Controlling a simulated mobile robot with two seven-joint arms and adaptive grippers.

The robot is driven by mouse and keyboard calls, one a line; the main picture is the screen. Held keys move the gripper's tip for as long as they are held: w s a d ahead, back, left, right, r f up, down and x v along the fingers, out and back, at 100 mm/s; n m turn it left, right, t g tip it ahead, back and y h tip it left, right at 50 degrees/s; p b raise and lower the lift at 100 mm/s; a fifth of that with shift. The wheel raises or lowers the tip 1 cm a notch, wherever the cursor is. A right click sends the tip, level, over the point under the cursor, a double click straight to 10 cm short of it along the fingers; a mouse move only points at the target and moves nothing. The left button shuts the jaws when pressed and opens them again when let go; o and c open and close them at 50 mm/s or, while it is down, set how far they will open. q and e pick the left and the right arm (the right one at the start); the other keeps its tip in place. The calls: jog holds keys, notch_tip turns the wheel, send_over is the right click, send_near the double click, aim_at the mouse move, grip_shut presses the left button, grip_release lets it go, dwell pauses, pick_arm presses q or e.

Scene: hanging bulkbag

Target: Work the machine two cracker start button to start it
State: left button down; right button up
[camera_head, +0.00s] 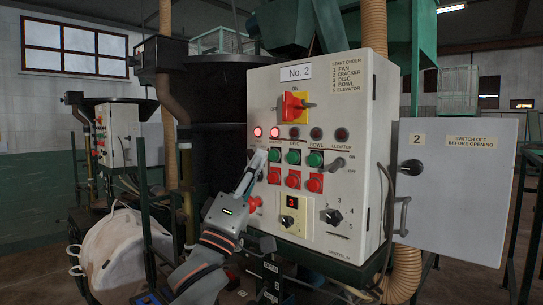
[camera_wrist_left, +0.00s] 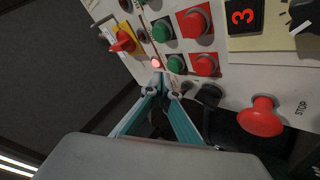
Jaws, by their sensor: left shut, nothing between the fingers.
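The No. 2 control panel (camera_head: 350,90) faces me. Its green cracker start button (camera_head: 275,154) is second from the left under the lamp row, above a red button (camera_head: 274,175). The cracker lamp (camera_head: 274,133) glows red, as does the fan lamp (camera_head: 258,132); the other lamps are dark. My left gripper (camera_head: 260,156) is shut and empty, its tips just left of the cracker button. In the left wrist view its tips (camera_wrist_left: 162,84) are close beside the green button (camera_wrist_left: 176,63); contact cannot be told. The fan controls are partly hidden by the fingers. My right gripper is not in view.
A red stop button (camera_head: 254,203) sits low on the panel, close to my left gripper, and also shows in the wrist view (camera_wrist_left: 260,117). A red and yellow main switch (camera_head: 293,105) is above. The panel door (camera_head: 460,185) stands open at right. A white bulk bag (camera_head: 112,250) hangs at left.

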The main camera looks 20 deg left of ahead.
pick_arm(q)
jog(key=s, duration=0.1)
jog(key=s+a+p, duration=0.1)
jog(key=s, duration=0.1)
jog(key=s+p, duration=0.1)
jog(key=shift+s+a, duration=0.25)
dwell(0.7)
jog(key=w+d+f+m+g, duration=0.15)
jog(key=f+m+g, duration=0.25)
jog(key=f, duration=1.6)
jog(key=d+f+m+g, duration=0.3)
jog(key=f+m+g, duration=0.15)
jog(key=f, duration=1.55)
jog(key=s+d+f+m+g, duration=0.2)
jog(key=s+f+m+g, duration=0.1)
jog(key=s+f, duration=0.8)
jog(key=s+d+f+m+g, duration=0.2)
jog(key=s+f, duration=0.8)
jog(key=f, duration=0.8)
jog(key=shift+s+f+m+g, duration=0.4)
jog(key=shift+m+g, duration=0.45)
jog(key=shift+g, duration=0.4)
jog(key=shift+w+d, duration=0.1)
